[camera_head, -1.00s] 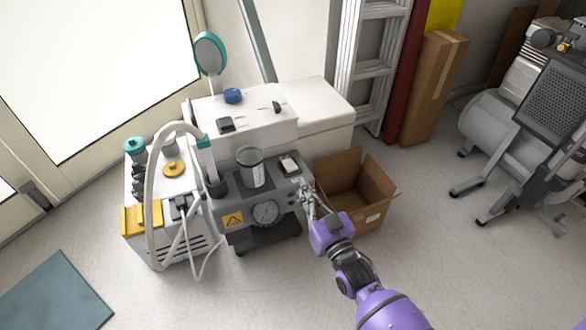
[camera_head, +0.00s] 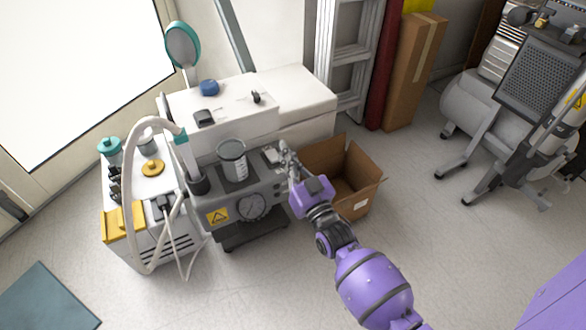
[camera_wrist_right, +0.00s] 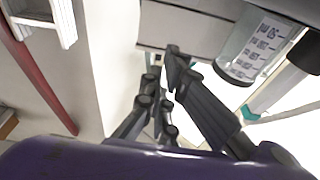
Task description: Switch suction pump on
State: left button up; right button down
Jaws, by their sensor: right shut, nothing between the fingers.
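The suction pump (camera_head: 228,195) is a dark grey unit with a round gauge (camera_head: 251,206), a yellow warning label (camera_head: 217,216) and a clear graduated canister (camera_head: 233,160) on top. My right gripper (camera_head: 284,150) is shut and empty at the pump's right end, close to its top right edge; I cannot tell whether it touches. In the right wrist view the fingers (camera_wrist_right: 172,75) point at the grey pump surface (camera_wrist_right: 190,25), with the graduated canister (camera_wrist_right: 255,48) to their right. The switch itself is not clearly visible, perhaps hidden by the gripper. My left gripper is not in view.
An open cardboard box (camera_head: 352,180) stands just right of the pump, under my right arm. A white cart with hoses (camera_head: 150,215) is at left, a white cabinet (camera_head: 300,92) behind. A compressor (camera_head: 480,110) stands far right. Floor in front is clear.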

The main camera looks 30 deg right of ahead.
aim_at(273, 155)
jog(key=b+x, duration=0.1)
jog(key=x, duration=0.3)
jog(key=shift+f, duration=0.1)
notch_tip(273, 155, down, 3)
jog(key=shift+s+d+r+b, duration=0.1)
jog(key=shift+r+b, duration=0.1)
jog(key=shift+b, duration=0.6)
jog(key=shift+s+f+b, duration=0.1)
jog(key=shift+f+b, duration=0.2)
jog(key=shift+f, duration=0.2)
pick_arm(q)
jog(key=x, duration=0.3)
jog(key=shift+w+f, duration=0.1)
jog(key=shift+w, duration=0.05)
pick_arm(e)
jog(key=shift+f, duration=0.15)
